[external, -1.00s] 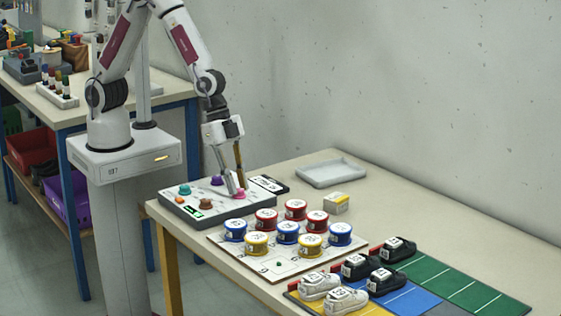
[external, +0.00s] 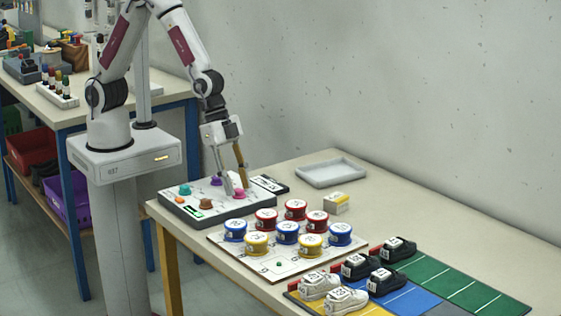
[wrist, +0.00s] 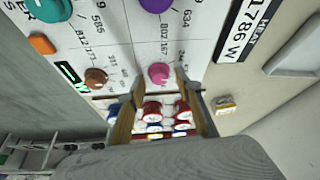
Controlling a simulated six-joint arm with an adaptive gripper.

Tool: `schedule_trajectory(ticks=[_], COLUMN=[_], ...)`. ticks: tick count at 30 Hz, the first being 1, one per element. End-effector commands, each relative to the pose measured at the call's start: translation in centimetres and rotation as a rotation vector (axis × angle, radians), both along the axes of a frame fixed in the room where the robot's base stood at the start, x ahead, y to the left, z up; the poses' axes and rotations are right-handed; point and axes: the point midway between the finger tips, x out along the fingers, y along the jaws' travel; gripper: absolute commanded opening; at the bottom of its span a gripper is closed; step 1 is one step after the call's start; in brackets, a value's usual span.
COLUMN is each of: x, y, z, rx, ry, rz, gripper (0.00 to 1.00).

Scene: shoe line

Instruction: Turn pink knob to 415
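The pink knob (external: 239,193) sits on the grey-edged control panel (external: 180,208), near its right side. In the wrist view the pink knob (wrist: 158,74) lies just beyond the fingertips, between their lines, with printed numbers around it. My gripper (external: 237,189) points down at the knob, with its fingers apart. In the wrist view my gripper (wrist: 163,82) is open, and I see no finger clearly pressed on the knob. Whether they touch it I cannot tell. A small green-lit display (wrist: 71,75) is on the panel; its reading is not clear.
Other knobs are close by: brown (external: 206,203), purple (external: 216,181) and teal (external: 185,190). An orange button (external: 179,199) is at the left. Several coloured round tins (external: 287,232) stand in front of the panel. A grey tray (external: 331,174) lies behind, with free table beside it.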

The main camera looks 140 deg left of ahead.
Motion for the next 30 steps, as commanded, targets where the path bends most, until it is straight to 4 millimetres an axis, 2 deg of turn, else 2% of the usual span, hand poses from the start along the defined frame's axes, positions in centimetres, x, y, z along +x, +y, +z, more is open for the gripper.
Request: schedule_trajectory(ticks=[17,30], x=[-0.2,-1.6], y=[-0.1,-0.3], z=[0.6,4.2], rx=[-0.001,0.001], ry=[0.000,-0.003], rz=[0.000,0.000], gripper=[0.36,0.36])
